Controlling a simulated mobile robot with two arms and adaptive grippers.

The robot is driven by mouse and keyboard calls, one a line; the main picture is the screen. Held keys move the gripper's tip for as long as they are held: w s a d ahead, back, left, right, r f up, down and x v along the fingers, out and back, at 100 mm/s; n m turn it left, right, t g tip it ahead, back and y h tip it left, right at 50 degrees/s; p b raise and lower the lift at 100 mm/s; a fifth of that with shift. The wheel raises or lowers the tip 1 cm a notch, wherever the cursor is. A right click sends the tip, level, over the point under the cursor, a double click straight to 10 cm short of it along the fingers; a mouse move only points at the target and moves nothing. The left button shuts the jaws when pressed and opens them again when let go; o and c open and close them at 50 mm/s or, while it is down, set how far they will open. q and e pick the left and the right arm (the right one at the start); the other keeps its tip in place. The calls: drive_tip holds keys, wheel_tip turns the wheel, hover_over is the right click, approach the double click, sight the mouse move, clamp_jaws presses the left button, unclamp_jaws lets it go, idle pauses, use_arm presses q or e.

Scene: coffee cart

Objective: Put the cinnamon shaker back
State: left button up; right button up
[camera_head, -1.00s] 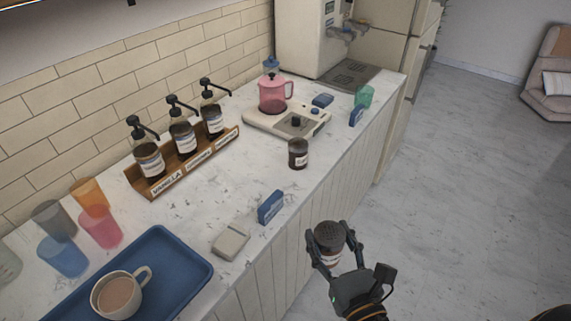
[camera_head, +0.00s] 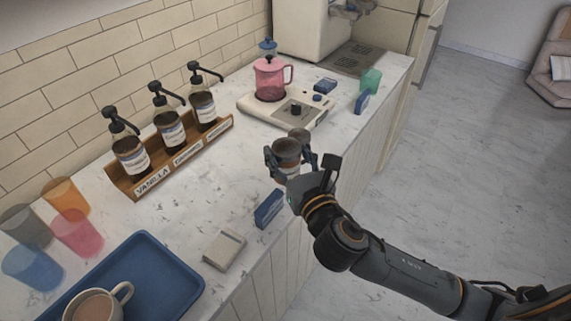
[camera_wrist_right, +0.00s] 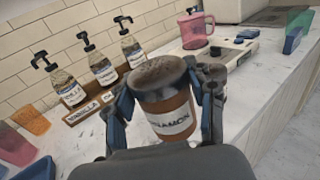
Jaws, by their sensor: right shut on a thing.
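The cinnamon shaker (camera_head: 287,150), a brown jar with a perforated top and white label, is held between the fingers of my right gripper (camera_head: 290,162). In the right wrist view the shaker (camera_wrist_right: 165,100) stands roughly upright between both fingers, its label partly readable. The right gripper is shut on it, over the counter's front part. I cannot tell how far its base is from the counter (camera_head: 215,185). My left gripper is not in view.
A wooden rack (camera_head: 170,162) with syrup bottles stands to the left. A pink pot (camera_head: 269,80) sits on a scale-like base (camera_head: 262,112) behind. A blue box (camera_head: 269,208) and pale block (camera_head: 224,249) lie in front. A blue tray (camera_head: 172,290) holds a mug.

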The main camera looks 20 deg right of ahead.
drive_tip(key=w+f, duration=0.2)
drive_tip(key=f, duration=0.1)
drive_tip(key=w+d+f+b, duration=0.1)
drive_tip(key=w+f, duration=0.2)
drive_tip(key=w+d+f, duration=0.1)
drive_tip(key=w+f, duration=0.1)
drive_tip(key=f, duration=0.2)
drive_tip(key=shift+w, duration=0.4)
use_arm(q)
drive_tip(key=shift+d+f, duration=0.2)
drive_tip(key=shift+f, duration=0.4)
use_arm(e)
drive_tip(key=shift+f, duration=0.1)
drive_tip(key=shift+f, duration=0.15)
drive_tip(key=o, duration=1.3)
drive_tip(key=shift+c, duration=0.2)
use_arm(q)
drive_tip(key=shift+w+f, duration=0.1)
